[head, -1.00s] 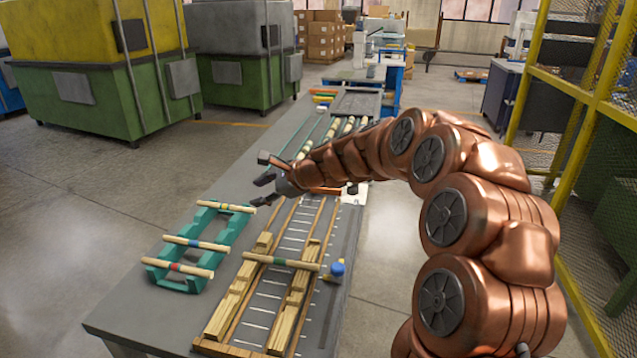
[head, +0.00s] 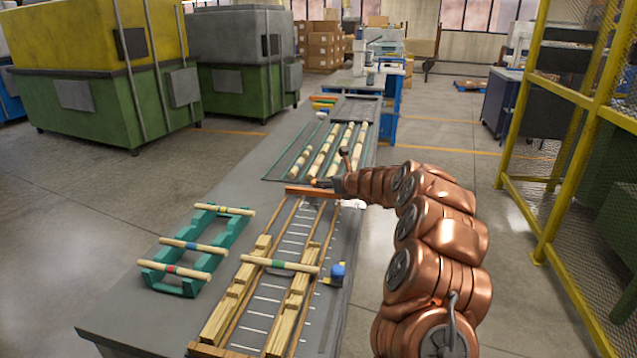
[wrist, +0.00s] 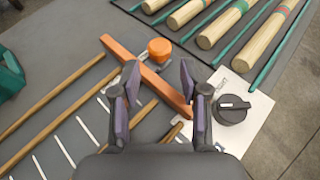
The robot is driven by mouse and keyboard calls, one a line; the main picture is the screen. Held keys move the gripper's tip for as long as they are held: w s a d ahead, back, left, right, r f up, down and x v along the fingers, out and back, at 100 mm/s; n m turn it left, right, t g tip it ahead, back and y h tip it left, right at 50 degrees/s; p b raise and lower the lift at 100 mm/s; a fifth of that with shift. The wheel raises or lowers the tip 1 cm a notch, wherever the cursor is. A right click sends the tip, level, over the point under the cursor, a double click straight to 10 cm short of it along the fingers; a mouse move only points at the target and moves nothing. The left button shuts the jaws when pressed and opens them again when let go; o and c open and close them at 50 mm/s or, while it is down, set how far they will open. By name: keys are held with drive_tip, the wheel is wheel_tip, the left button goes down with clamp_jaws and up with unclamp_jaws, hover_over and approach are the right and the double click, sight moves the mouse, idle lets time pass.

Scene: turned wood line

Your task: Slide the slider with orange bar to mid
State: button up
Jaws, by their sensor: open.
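The orange bar (head: 308,192) lies across the far end of the wooden rails in the head view. In the wrist view the orange bar (wrist: 146,72) runs diagonally between my fingers, with a round orange knob (wrist: 160,49) beside it. My gripper (head: 330,170) is at the far right end of the rails. In the wrist view my gripper (wrist: 158,76) is open, one finger on each side of the bar. I cannot tell whether a finger touches it. White scale marks (head: 262,312) line the strip between the rails.
A blue knob (head: 337,271) sits right of the rails, near a green-banded rod (head: 280,264) resting on wooden blocks. A teal rack (head: 234,231) with banded rods stands left. A black dial (wrist: 232,108) on a white plate is right of my gripper. A tray of rods (head: 318,150) lies beyond.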

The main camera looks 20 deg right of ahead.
sight(315, 189)
drive_tip(key=shift+p+x, duration=0.5)
drive_tip(key=shift+x, duration=2.8)
clamp_jaws()
